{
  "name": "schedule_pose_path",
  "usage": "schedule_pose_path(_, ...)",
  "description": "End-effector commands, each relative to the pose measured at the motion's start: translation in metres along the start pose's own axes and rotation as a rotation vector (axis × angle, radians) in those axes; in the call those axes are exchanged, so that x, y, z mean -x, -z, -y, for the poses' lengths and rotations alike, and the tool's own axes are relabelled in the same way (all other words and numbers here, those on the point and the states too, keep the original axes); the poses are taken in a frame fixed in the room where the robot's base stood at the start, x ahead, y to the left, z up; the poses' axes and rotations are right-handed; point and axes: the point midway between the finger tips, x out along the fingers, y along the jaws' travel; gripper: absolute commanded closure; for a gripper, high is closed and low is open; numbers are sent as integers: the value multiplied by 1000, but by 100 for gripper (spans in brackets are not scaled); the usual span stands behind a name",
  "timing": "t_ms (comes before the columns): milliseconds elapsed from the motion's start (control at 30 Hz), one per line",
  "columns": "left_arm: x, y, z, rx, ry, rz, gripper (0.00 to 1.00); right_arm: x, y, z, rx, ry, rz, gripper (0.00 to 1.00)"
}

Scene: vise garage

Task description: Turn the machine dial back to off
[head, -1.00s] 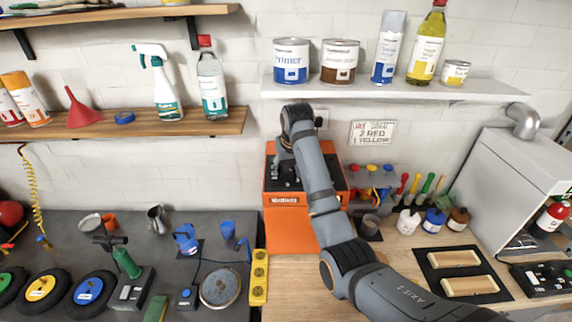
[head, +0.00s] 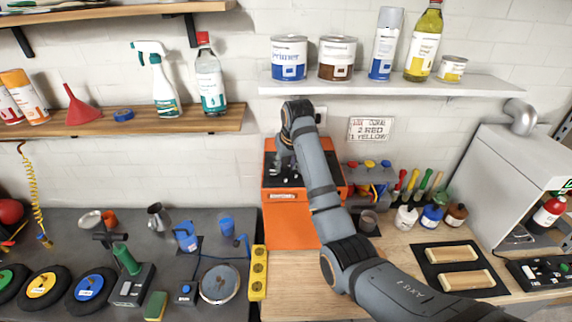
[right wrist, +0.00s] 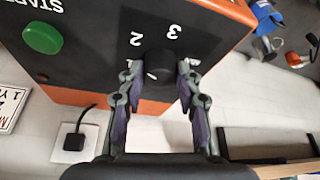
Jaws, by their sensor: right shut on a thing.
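The orange machine (head: 290,228) stands against the wall in the middle of the head view, with a black top panel. In the right wrist view the panel (right wrist: 90,70) appears upside down, with a round black dial (right wrist: 159,62) and the white numerals 2 and 3 beside it. A short white mark shows on the dial; I cannot tell for sure which setting it points at. My right gripper (right wrist: 158,85) is shut on the dial, one finger on each side. In the head view my right gripper (head: 286,172) reaches down onto the panel. My left gripper is not in view.
A green START button (right wrist: 42,38) sits on the same panel. A shelf with cans (head: 385,84) hangs above the machine. Brushes and small bottles (head: 432,215) stand to its right. A yellow power strip (head: 258,272) lies at its front left.

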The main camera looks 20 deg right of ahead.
Motion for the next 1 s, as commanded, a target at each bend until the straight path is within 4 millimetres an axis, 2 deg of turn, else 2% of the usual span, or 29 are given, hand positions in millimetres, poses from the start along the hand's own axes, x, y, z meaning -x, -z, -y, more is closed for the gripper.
schedule_pose_path(267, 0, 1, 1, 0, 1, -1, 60, -1, -1, -2, 170, 71, 4, 97)
schedule_pose_path(1000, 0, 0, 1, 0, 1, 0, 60, -2, 1, -5, 818, 344, 6, 97)
